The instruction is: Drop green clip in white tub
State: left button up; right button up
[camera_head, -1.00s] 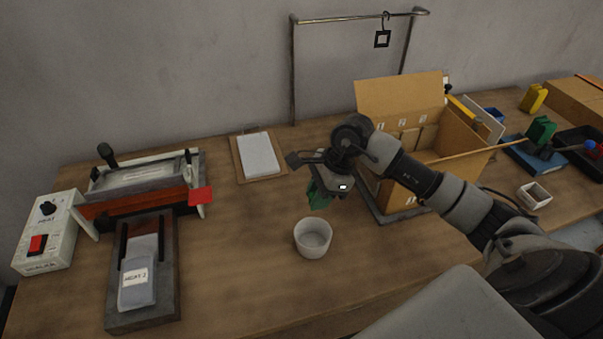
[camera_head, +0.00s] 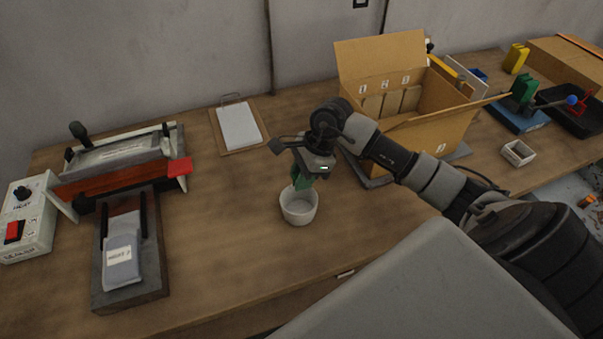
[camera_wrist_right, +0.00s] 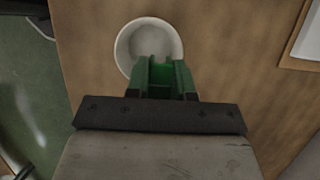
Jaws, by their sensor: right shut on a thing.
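The white tub (camera_head: 298,207) is a small round open bowl on the wooden table, left of the cardboard box. It also shows in the right wrist view (camera_wrist_right: 148,38), and its visible inside looks empty. My right gripper (camera_head: 303,180) points down over the tub's back edge. It is shut on the green clip (camera_head: 301,178), which hangs just above the tub's rim. In the right wrist view the green clip (camera_wrist_right: 162,78) sits at the fingertips and overlaps the tub's near rim. My left gripper is not in view.
The open cardboard box (camera_head: 433,131) stands right of my right gripper. A small white box (camera_head: 518,153) is at the right. Table around the tub is clear.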

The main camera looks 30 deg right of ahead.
jog(key=o, duration=0.5)
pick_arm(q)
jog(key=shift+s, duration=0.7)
pick_arm(e)
jog(key=o, duration=0.5)
jog(key=shift+c, duration=0.2)
pick_arm(q)
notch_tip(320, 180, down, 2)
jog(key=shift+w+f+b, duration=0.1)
jog(key=shift+b, duration=1)
pick_arm(e)
jog(key=v, duration=1.1)
jog(key=shift+f, duration=0.1)
